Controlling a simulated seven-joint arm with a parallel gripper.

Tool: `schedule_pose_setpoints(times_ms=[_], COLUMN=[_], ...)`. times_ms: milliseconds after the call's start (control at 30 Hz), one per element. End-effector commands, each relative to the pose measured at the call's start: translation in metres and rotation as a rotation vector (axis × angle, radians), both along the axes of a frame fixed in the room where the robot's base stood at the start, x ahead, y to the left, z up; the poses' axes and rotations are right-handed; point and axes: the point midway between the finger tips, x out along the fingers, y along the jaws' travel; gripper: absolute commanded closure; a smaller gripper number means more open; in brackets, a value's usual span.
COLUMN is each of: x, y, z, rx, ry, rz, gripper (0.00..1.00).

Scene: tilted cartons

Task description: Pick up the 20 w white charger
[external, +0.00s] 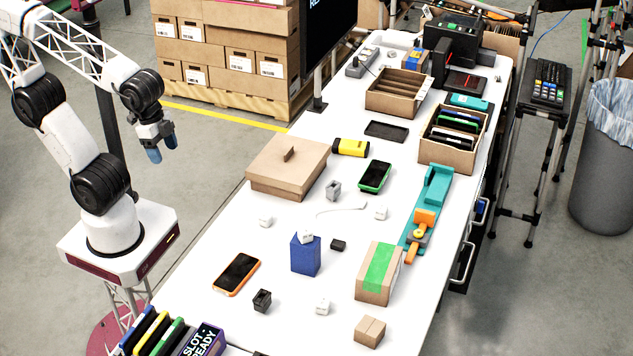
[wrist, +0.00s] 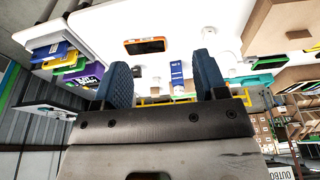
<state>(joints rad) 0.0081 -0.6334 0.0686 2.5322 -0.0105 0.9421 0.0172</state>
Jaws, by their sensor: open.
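Several small white charger-like blocks are on the white table, and I cannot read which one is 20 W. One white block (external: 306,237) sits on top of a blue box (external: 305,258). Another white block (external: 265,221) lies near the table's left edge, one (external: 381,213) lies right of a white cable, and one (external: 323,306) lies near the front. My gripper (external: 161,148) is open and empty, in the air left of the table and well apart from the blocks. Its blue fingers stand apart in the wrist view (wrist: 162,72).
A grey block (external: 333,190) and black blocks (external: 262,300) stand nearby. A brown carton (external: 287,165), an orange phone (external: 237,274), a green-taped box (external: 378,273) and a small carton (external: 369,331) are around them. Slotted folders (external: 160,335) stand at the front left.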

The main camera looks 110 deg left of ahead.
Motion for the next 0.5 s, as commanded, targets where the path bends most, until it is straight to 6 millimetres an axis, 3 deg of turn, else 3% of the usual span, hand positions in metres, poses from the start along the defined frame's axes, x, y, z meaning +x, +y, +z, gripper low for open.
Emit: schedule_pose_setpoints(times_ms=[267,500], x=[0.004,0.02], y=[0.002,0.012], z=[-0.004,-0.023], rx=[0.022,0.131], ry=[0.019,0.112], rz=[-0.02,-0.118], gripper=[0.34,0.34])
